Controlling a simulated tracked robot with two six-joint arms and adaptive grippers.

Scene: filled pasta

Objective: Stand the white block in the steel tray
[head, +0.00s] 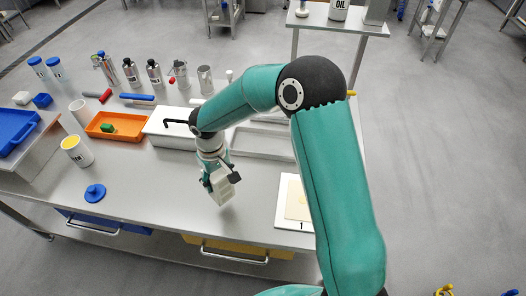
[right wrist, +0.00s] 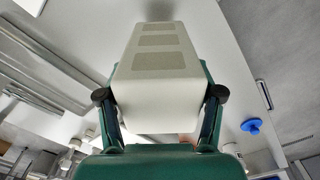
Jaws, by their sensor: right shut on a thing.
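The white block (head: 225,193) is in my right gripper (head: 219,177), which is shut on it near the front of the steel table. The block hangs below the fingers, slightly tilted in the head view. In the right wrist view the white block (right wrist: 158,70) shows grey patches on one face, with a finger of the right gripper (right wrist: 160,97) on each side. Whether it clears the tabletop is hard to tell. The steel tray (head: 262,145) lies behind and right of the gripper, partly hidden by my arm. My left gripper is not in view.
A white bin (head: 172,140) stands left of the steel tray. An orange tray (head: 101,133) holds a green block. A blue lid (head: 95,193) lies front left; a white board (head: 283,210) lies at right. Bottles line the back. The table's front middle is clear.

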